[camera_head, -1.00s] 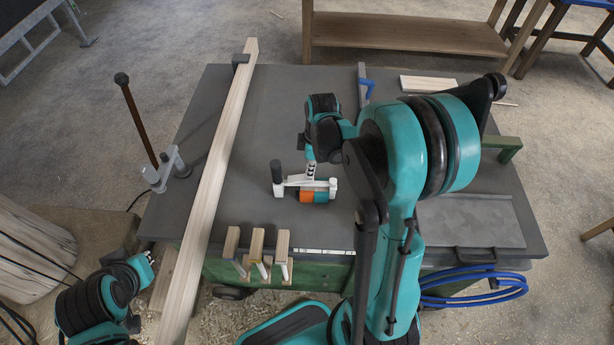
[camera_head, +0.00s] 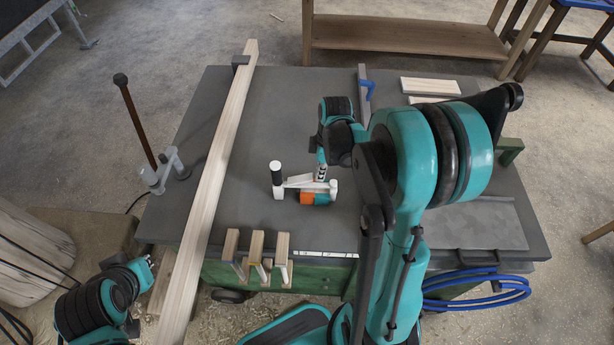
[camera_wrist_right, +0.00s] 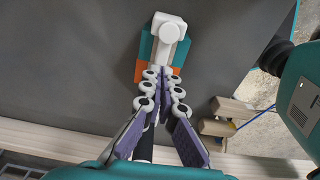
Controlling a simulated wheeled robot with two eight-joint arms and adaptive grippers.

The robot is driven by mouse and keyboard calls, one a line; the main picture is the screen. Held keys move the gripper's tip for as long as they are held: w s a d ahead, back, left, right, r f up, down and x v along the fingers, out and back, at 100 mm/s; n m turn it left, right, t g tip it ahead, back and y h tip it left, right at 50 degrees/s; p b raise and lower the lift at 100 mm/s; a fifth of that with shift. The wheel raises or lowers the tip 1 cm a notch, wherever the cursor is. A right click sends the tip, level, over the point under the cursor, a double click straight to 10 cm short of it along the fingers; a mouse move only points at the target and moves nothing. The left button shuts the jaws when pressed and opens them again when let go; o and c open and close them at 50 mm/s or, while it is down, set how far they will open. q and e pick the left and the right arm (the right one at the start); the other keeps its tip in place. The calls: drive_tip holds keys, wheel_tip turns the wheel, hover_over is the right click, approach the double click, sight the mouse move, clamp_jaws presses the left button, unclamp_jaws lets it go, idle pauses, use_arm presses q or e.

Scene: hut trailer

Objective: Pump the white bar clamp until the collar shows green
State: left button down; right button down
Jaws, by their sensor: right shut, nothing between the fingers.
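The white bar clamp (camera_head: 298,183) lies on the dark grey tabletop, with a black-handled white post (camera_head: 278,191) at its left end. In the right wrist view, the clamp's round white end (camera_wrist_right: 168,30) sits above orange and teal surfaces. My right gripper (camera_head: 321,178) is shut and empty, over the right part of the clamp. Its fingertips (camera_wrist_right: 164,74) meet just short of the white end; contact is unclear. My left gripper (camera_head: 147,262) is off the table's left front, too small to read.
A long wooden beam (camera_head: 218,150) crosses the table's left side. Three wooden-topped pieces (camera_head: 256,250) stand at the front edge. A grey fixture with a brown lever (camera_head: 140,115) is at left. A blue clamp (camera_head: 367,84) and wooden boards (camera_head: 430,86) lie at the back.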

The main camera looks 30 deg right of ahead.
sight(309, 177)
wheel_tip(309, 177, up, 12)
drive_tip(key=d, duration=0.1)
drive_tip(key=shift+s+f, duration=0.15)
drive_tip(key=shift+s, duration=0.2)
idle(0.7)
drive_tip(key=w+a+f+p, duration=0.1)
drive_tip(key=p, duration=0.5)
drive_tip(key=a+f+p, duration=0.2)
drive_tip(key=p, duration=0.4)
drive_tip(key=shift+w+p, duration=0.3)
drive_tip(key=shift+w, duration=0.1)
drive_tip(key=shift+f, duration=0.1)
drive_tip(key=shift+w+a+f+b, duration=0.1)
drive_tip(key=shift+a+f+b, duration=0.05)
drive_tip(key=shift+f+b, duration=1.35)
drive_tip(key=shift+w+a+f+b, duration=0.15)
drive_tip(key=shift+f+b, duration=0.7)
drive_tip(key=shift+f, duration=1.1)
drive_tip(key=shift+s+f, duration=0.1)
